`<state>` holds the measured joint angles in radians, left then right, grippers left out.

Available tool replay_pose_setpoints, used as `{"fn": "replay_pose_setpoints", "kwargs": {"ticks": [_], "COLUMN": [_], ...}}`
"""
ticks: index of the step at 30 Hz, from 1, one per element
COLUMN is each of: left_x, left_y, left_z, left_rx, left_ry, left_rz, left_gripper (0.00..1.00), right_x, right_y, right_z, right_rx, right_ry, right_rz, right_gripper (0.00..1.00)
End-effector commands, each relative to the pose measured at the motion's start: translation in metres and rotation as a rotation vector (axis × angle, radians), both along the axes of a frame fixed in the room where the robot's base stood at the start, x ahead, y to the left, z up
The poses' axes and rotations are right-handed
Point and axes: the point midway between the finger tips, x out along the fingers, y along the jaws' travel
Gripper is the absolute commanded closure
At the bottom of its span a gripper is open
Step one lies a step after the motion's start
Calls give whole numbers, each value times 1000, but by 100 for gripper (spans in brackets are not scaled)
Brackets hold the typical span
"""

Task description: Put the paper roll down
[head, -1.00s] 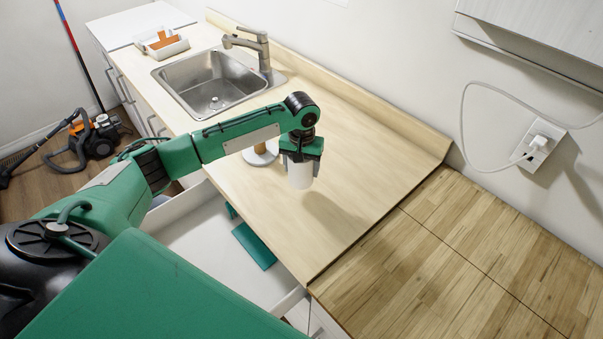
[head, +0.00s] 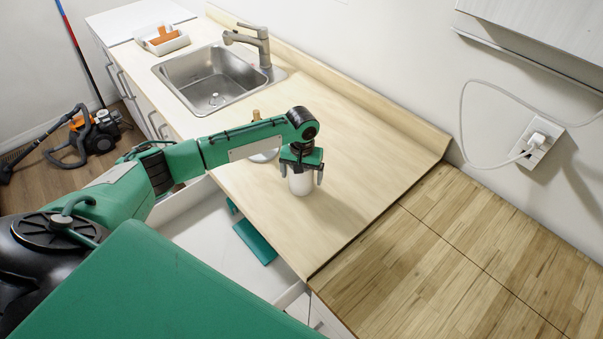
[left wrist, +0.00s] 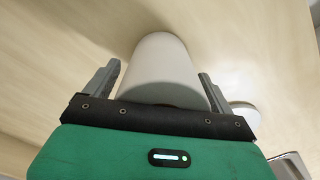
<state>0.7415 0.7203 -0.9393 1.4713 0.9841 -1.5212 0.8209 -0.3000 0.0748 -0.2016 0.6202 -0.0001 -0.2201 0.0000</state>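The white paper roll (head: 301,184) stands upright on the light wooden counter (head: 345,150), and its base looks in contact with it. My left gripper (head: 301,178) is over the roll from above, its two fingers spread on either side. In the left wrist view the roll (left wrist: 160,70) sits between the open fingers (left wrist: 158,80), with a clear gap at the left finger and a small one at the right. My right gripper is not in view.
A holder with a round white base (head: 264,156) stands behind my left forearm, partly hidden. The sink (head: 215,80) and faucet (head: 258,45) lie farther back. An open drawer (head: 205,240) holds a teal item (head: 255,243). The counter right of the roll is clear.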

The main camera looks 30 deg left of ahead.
Motion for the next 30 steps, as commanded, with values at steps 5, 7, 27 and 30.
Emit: {"fn": "replay_pose_setpoints", "kwargs": {"ticks": [5, 7, 27, 30], "left_x": [0, 0, 1, 0], "left_y": [0, 0, 0, 0], "left_z": [1, 5, 117, 121], "left_rx": [0, -1, -1, 0], "left_ry": [0, -1, 0, 1], "left_rz": [0, 1, 1, 1], "left_gripper": [12, 12, 12, 12], "right_x": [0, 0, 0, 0], "right_y": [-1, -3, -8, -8], "right_z": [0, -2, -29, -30], "right_rx": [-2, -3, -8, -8], "right_ry": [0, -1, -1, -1], "right_rz": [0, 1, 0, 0], "right_gripper": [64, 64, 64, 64]}}
